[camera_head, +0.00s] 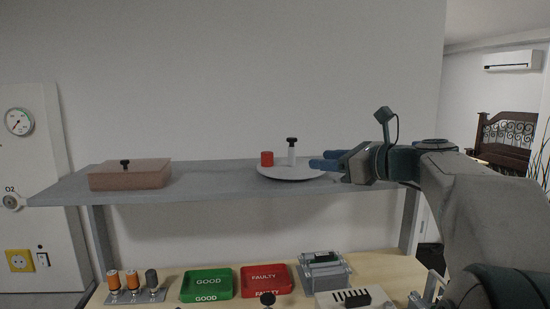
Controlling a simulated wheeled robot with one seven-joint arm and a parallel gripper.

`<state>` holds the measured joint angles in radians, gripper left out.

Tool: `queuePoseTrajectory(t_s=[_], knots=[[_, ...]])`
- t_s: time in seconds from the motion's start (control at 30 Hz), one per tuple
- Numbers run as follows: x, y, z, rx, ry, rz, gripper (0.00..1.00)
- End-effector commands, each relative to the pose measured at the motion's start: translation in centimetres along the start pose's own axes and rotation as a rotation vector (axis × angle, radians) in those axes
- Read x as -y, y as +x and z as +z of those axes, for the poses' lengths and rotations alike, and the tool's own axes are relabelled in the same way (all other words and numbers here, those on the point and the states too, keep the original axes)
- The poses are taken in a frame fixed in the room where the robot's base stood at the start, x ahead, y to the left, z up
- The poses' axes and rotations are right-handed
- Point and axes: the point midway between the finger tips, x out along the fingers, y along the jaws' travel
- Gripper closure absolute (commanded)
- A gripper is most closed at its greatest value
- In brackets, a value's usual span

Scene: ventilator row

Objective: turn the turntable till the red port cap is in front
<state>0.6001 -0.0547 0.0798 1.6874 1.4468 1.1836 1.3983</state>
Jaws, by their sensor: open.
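The turntable (290,175) is a round pale disc on the grey shelf, right of its middle. The red port cap (267,158) stands on the disc's left side. A white post with a black knob (292,152) stands upright on the disc, right of the cap and near the disc's middle. My gripper (325,159) reaches in from the right with its blue fingers pointing left. The fingers are open and empty at the disc's right edge, apart from the post. I cannot tell whether they touch the disc.
A brownish lidded box (130,175) sits on the shelf's (215,187) left part. Below, a bench holds a green GOOD tray (206,285), a red FAULTY tray (266,281), a clear device (323,271) and several cylinders (131,283). The shelf between box and turntable is clear.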

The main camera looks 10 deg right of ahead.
Motion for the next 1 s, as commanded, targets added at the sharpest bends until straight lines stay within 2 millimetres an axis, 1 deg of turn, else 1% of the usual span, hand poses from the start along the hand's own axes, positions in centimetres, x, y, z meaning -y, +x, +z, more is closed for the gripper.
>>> queuePoseTrajectory(t_s=[0.03,0.1,0.23,0.33,0.47,0.7,0.8,0.9,1.0], knots=[[1.2,-0.4,0.1,0.045,0.054,-0.018,0.59],[2.3,-0.8,0.9,0.095,0.113,-0.030,0.59],[3.2,-0.9,1.7,0.139,0.162,-0.036,0.59],[3.4,-0.1,2.1,0.144,0.169,-0.036,0.59],[3.5,2.2,2.4,0.142,0.169,-0.034,0.59],[3.6,7.5,3.1,0.141,0.169,-0.033,0.59],[3.7,9.3,3.4,0.140,0.167,-0.033,0.59],[3.8,10.7,3.6,0.140,0.165,-0.034,0.59],[3.8,11.7,3.6,0.140,0.165,-0.035,0.59]])
